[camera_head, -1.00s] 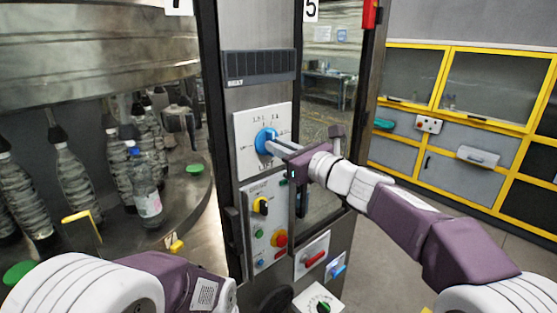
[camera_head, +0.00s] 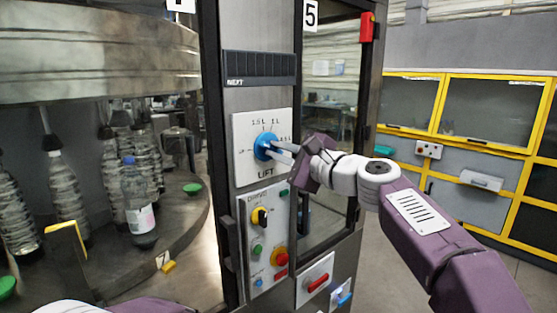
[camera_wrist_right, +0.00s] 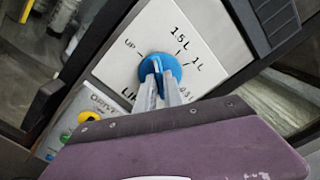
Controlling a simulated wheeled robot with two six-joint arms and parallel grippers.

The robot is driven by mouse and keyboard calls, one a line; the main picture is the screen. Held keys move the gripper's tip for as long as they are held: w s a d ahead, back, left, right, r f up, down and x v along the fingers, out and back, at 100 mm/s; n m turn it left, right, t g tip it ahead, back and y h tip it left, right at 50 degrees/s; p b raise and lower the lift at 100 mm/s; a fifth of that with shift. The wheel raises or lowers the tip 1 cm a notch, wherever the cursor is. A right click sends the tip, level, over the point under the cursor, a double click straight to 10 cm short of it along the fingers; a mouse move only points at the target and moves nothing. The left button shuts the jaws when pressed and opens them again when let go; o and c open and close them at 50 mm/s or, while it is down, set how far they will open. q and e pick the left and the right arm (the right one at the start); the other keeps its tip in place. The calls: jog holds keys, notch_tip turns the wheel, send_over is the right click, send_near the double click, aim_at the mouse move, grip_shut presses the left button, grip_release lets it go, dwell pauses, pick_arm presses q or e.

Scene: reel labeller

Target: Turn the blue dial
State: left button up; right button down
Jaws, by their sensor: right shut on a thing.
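The blue dial (camera_head: 263,147) sits on a white plate (camera_head: 249,173) marked LIFT on the machine's column. Labels UP, 1.5 L and 1 L stand around it; another at the right is partly hidden. In the right wrist view, the dial (camera_wrist_right: 171,66) shows its raised grip between the two grey fingers. My right gripper (camera_head: 277,149) comes from the right and is shut on that grip; it also shows in the wrist view (camera_wrist_right: 160,88). Which label the dial points to is hard to tell. My left gripper is not in view; only a bit of my left arm shows.
Below is a DRIVE panel (camera_head: 250,213) with a yellow-black switch (camera_head: 260,217), a red knob (camera_head: 281,258) and small buttons. A red-handled switch (camera_head: 317,283) is lower right. Bottles (camera_head: 138,205) stand on the carousel at left. Yellow-framed cabinets (camera_head: 480,110) are behind at right.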

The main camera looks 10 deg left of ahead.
jog(key=n+b, duration=0.2)
jog(key=n, duration=0.2)
jog(key=shift+f, duration=0.1)
jog(key=shift+n+b, duration=0.3)
jog(key=shift+n, duration=0.9)
jog(key=c, duration=1.5)
grip_release()
jog(key=shift+o, duration=0.2)
